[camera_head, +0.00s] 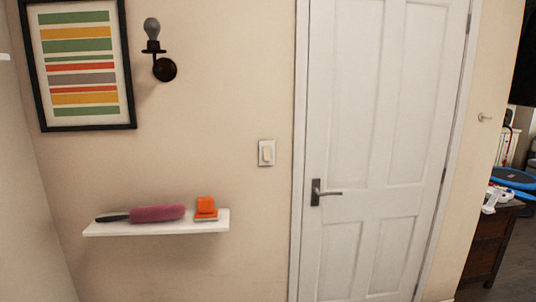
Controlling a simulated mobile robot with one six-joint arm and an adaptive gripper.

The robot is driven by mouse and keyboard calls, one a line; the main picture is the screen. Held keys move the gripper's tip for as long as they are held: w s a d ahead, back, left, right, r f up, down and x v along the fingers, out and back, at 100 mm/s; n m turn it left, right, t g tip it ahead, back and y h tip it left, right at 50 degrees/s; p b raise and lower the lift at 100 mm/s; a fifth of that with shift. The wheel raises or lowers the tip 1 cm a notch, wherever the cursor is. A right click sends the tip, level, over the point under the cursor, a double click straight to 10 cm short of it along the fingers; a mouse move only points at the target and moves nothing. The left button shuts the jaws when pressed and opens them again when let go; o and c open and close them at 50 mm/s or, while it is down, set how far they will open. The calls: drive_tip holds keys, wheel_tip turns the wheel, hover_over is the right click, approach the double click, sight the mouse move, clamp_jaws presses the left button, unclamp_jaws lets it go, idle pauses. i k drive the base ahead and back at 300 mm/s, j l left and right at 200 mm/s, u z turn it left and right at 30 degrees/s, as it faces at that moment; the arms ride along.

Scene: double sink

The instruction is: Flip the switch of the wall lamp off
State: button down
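A wall lamp (158,52) with a dark round base and a grey bulb is fixed to the beige wall at the upper left. Its bulb looks unlit. A white wall switch (267,153) with a cream rocker is on the same wall, lower and to the right of the lamp, just left of the door frame. I cannot tell which way the rocker is tilted. My gripper is not in view, and nothing covers the switch.
A white shelf (160,230) below left of the switch holds a pink duster (158,214) and an orange object (205,207). A closed white door (382,150) has a dark handle (325,192). A framed striped picture (80,62) hangs left. A dark cabinet (489,245) stands right.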

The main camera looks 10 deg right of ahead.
sight(267, 150)
drive_tip(key=i, duration=1.05)
